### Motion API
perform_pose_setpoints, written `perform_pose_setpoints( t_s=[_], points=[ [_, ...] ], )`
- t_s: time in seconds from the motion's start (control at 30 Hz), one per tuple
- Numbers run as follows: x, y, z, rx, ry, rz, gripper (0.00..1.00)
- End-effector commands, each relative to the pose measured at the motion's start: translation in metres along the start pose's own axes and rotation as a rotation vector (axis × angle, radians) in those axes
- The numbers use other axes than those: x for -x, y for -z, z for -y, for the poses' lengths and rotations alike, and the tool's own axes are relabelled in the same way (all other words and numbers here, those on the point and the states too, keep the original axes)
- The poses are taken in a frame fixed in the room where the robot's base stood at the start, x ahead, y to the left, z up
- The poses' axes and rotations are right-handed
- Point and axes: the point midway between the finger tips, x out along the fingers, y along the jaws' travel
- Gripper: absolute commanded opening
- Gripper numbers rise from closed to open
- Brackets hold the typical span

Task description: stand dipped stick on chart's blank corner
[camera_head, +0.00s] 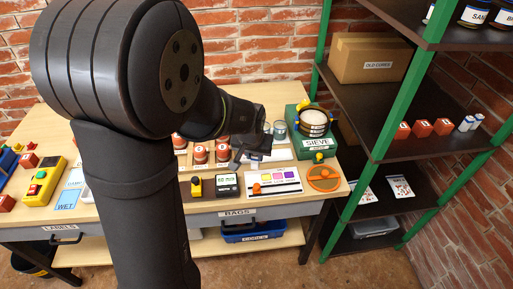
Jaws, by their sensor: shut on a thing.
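The chart (287,188) is a white card lying flat at the front right of the table, with a row of purple, pink and yellow squares and a dark line below them. A small orange piece (257,188) is at its left end. My gripper (249,155) is behind the chart in the picture, low over the table and pointing down. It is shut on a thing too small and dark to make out. I cannot make out the dipped stick or tell whether it is the held thing. My arm hides part of the table at left.
A small display device (227,184) and a yellow-black tool (195,186) lie left of the chart. An orange disc (324,178) is right of it. The green SIEVE stand (316,146) is behind. Red-brown jars (200,153) stand left of my gripper. A shelf (380,130) rises at right.

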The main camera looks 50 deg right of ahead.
Motion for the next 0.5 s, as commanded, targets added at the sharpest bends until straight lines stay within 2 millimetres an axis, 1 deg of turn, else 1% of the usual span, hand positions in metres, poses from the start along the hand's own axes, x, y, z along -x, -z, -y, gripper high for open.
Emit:
perform_pose_setpoints(
  t_s=[0.5],
  points=[
    [-0.039, -0.013, 0.0, 0.0, 0.001, 0.002, 0.1]
  ],
)
